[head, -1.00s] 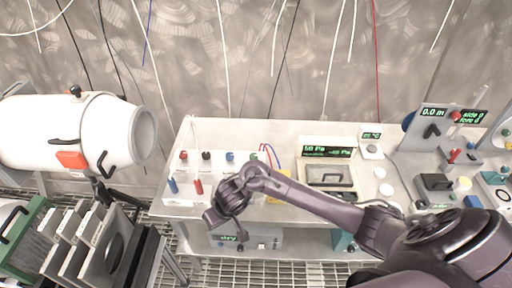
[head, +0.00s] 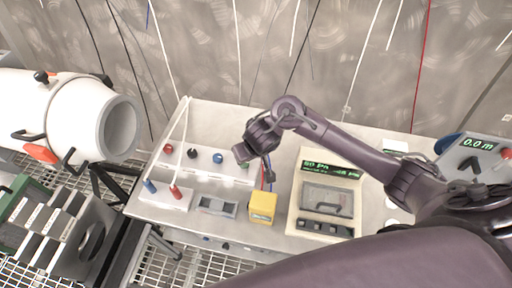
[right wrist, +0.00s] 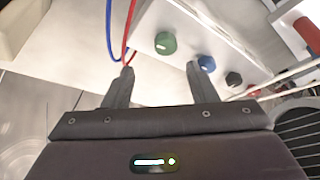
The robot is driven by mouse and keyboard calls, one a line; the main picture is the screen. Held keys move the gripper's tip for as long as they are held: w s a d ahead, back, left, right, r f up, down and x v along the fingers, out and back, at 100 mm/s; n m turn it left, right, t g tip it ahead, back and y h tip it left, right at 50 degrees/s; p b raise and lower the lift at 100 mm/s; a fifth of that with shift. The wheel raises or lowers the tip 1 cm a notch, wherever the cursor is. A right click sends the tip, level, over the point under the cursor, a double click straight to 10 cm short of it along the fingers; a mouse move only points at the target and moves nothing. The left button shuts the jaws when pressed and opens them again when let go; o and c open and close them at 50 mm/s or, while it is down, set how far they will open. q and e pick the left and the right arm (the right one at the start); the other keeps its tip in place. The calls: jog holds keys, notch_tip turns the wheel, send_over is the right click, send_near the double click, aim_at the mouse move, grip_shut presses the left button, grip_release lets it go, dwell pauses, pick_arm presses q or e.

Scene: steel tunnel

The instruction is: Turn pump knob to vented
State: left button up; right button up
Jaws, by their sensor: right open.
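A white block (head: 205,157) on the bench carries a row of red, black (head: 192,153), blue (head: 218,158) and green knobs. I cannot tell which knob, if any, is the pump's. The right wrist view shows the green knob (right wrist: 166,43), blue knob (right wrist: 206,63) and black knob (right wrist: 233,79) on the block's face. My right gripper (right wrist: 159,72) is open and empty, its fingertips just short of the green and blue knobs in that view. In the head view, my right arm's end hangs over the block's right end, partly hiding the green knob. My left gripper is not in view.
A yellow box (head: 262,206) and a pressure display unit (head: 322,225) stand right of the block. Red and blue wires (right wrist: 126,45) run by a fingertip. Red and blue handles (head: 175,191) stand in front. A white cylinder (head: 68,115) is at left.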

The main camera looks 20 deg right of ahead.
jog(key=f, duration=0.1)
jog(key=a+f+b, duration=0.1)
jog(key=f, duration=0.1)
jog(key=shift+w+a+f, duration=0.15)
jog(key=shift+w+f, duration=0.05)
jog(key=shift+w, duration=0.15)
jog(key=b+x, duration=0.1)
jog(key=x, duration=0.2)
jog(key=shift+w+d, duration=0.2)
jog(key=shift+w+f, duration=0.1)
jog(key=shift+f, duration=0.15)
jog(key=shift+a, duration=0.1)
jog(key=c, duration=0.9)
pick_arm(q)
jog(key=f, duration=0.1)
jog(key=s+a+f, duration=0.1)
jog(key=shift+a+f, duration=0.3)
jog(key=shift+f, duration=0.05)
pick_arm(e)
jog(key=shift+c, duration=0.3)
